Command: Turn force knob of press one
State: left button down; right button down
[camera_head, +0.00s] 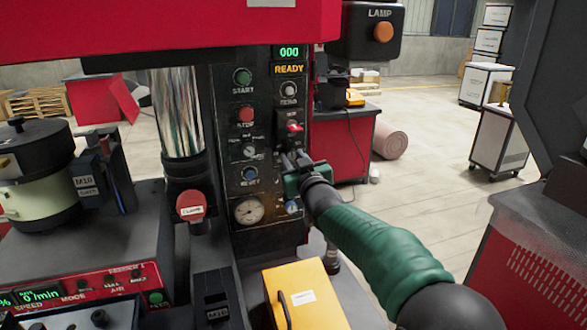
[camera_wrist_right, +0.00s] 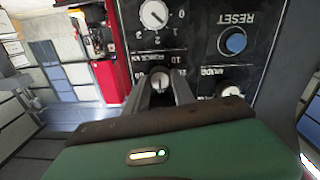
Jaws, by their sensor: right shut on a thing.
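The press's black control panel (camera_head: 263,120) stands in the middle of the head view, with a lit READY display (camera_head: 289,69) near its top. My right gripper (camera_head: 292,158) reaches the panel's right column, below a red switch (camera_head: 294,127). In the wrist view, which shows the panel upside down, the force knob (camera_wrist_right: 160,80) sits between the fingertips beside its kN label. My right gripper is shut on this knob. In the head view the knob is hidden by the gripper. My left gripper is not in view.
Below stand a gauge (camera_head: 249,210) and a yellow box (camera_head: 310,298). A bowl feeder (camera_head: 40,190) is at the left. Open floor lies beyond, at the right.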

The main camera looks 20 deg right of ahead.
jog(key=c, duration=1.1)
grip_release()
jog(key=shift+o, duration=0.2)
jog(key=shift+s, duration=0.1)
jog(key=s+b, duration=0.2)
jog(key=s, duration=1.4)
jog(key=shift+s+f, duration=0.2)
jog(key=shift+s, duration=0.1)
jog(key=shift+r, duration=0.1)
